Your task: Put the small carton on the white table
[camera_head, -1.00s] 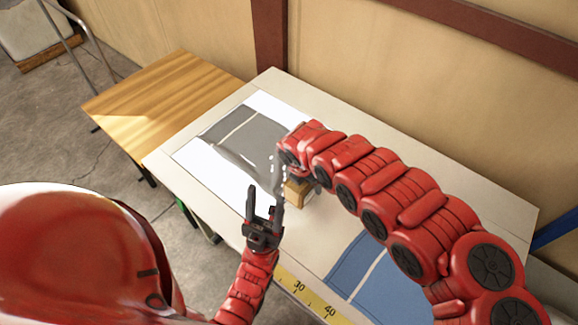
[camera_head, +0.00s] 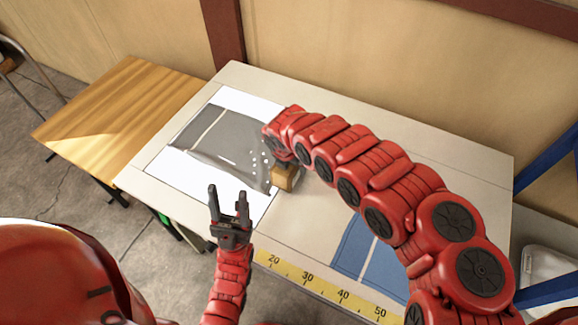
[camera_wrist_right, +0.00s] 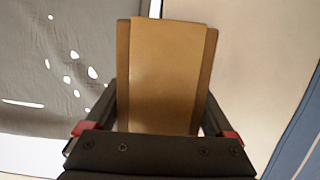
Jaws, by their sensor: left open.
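The small carton (camera_head: 284,178) is a brown box at the end of my right arm, above the white table (camera_head: 322,205). In the right wrist view the carton (camera_wrist_right: 168,75) fills the space between the fingers of my right gripper (camera_wrist_right: 162,105), which appear to press on both its sides. I cannot tell whether its underside touches the table. In the head view the right gripper is mostly hidden behind its own arm. My left gripper (camera_head: 228,200) is open and empty, near the table's front edge, left of the carton.
A grey cloth (camera_head: 212,140) with small white specks lies on a bright white area left of the carton. A blue cloth (camera_head: 365,250) and a yellow ruler strip (camera_head: 318,283) lie toward the front. A wooden table (camera_head: 120,120) stands left.

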